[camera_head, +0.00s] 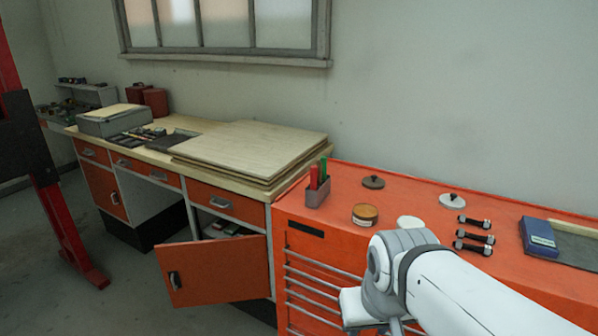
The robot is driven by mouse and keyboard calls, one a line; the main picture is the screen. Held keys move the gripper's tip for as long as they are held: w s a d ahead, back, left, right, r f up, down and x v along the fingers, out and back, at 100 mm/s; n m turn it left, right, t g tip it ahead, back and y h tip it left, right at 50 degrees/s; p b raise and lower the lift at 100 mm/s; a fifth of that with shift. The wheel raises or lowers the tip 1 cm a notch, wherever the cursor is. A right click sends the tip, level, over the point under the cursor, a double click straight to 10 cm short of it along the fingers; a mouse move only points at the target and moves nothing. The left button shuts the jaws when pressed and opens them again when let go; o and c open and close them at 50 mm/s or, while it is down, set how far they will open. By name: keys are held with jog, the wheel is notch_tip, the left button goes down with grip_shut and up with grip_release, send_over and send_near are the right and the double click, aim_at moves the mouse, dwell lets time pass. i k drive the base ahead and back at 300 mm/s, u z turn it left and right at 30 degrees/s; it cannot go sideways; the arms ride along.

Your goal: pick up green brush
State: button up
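The green brush (323,168) stands upright in a small grey holder (317,195) on the orange cabinet top, near its left end. Only its green upper part shows; the rest is hidden in the holder. A red-handled item (314,178) stands beside it, to the left. My white arm comes in from the lower right, in front of the cabinet, with its visible parts to the right of and below the holder. The fingers of my gripper do not show, and nothing of mine touches the brush.
The orange cabinet top (345,180) also carries a round tin (365,214), two lidded discs (373,182) (451,200), several dark dumbbell-shaped pieces (474,238) and a blue box (538,238). Wooden boards (250,150) lie on the left bench. A bench door (215,270) hangs open.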

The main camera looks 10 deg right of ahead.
aim_at(324, 158)
jog(key=u, duration=0.2)
jog(key=i, duration=1.1)
jog(key=z, duration=1.8)
